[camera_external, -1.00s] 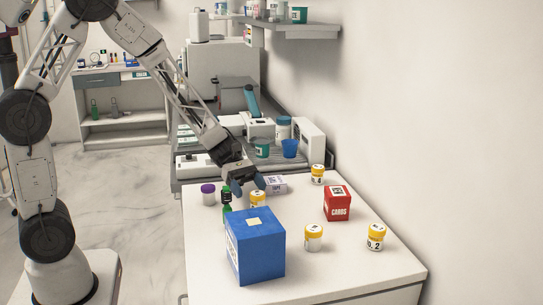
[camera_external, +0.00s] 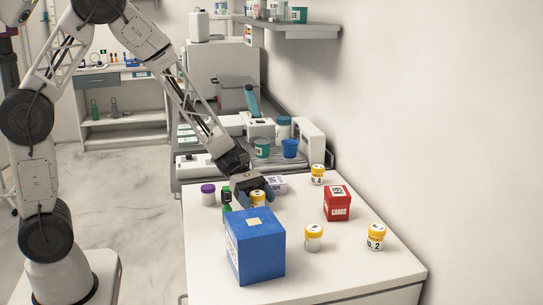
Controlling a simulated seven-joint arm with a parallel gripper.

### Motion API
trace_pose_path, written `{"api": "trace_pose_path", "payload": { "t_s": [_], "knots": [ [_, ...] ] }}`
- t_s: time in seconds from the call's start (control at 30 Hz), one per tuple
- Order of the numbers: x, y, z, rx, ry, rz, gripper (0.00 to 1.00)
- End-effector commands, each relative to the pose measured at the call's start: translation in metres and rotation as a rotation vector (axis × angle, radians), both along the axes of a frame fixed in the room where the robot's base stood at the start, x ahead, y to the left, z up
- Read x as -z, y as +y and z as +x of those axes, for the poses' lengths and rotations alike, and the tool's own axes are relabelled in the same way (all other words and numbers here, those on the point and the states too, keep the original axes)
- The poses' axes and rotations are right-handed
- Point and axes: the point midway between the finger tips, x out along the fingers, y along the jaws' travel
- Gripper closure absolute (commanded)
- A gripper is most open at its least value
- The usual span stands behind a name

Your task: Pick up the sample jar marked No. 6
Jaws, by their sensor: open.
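Several white sample jars with yellow lids stand on the white counter (camera_external: 340,270). One jar (camera_external: 258,199) is at my gripper (camera_external: 248,194), behind the blue box. A second jar (camera_external: 313,238) stands right of the blue box, and its number cannot be read. A third jar (camera_external: 375,238) at the right reads No. 2. A fourth jar (camera_external: 317,174) at the back appears to read 4. I cannot make out No. 6 on any jar. My gripper is open and low, its fingers about the first jar; I cannot tell whether they touch it.
A blue box (camera_external: 255,250) stands in front of my gripper. A white box (camera_external: 275,183) lies close behind. A red cards box (camera_external: 337,205) stands to the right. The front right counter is clear.

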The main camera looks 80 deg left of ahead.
Motion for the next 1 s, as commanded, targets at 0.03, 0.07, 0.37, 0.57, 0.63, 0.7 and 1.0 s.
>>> {"api": "trace_pose_path", "payload": {
  "t_s": [0.03,0.07,0.37,0.57,0.63,0.7,1.0],
  "knots": [
    [0.0,0.0,0.0,0.0,0.0,0.0,0.23],
    [0.0,0.0,0.0,0.0,0.0,0.0,0.23],
    [0.0,0.0001,0.0,0.0,0.0,0.0,0.37],
    [0.0,0.0,0.0,0.0,0.0,0.0,0.68],
    [0.0,0.0001,0.0,0.0,0.0,0.0,0.75],
    [0.0,0.0001,0.0,0.0,0.0,0.0,0.75],
    [-0.005,0.0001,0.0002,0.0,0.0,0.0,0.76]
  ]
}}
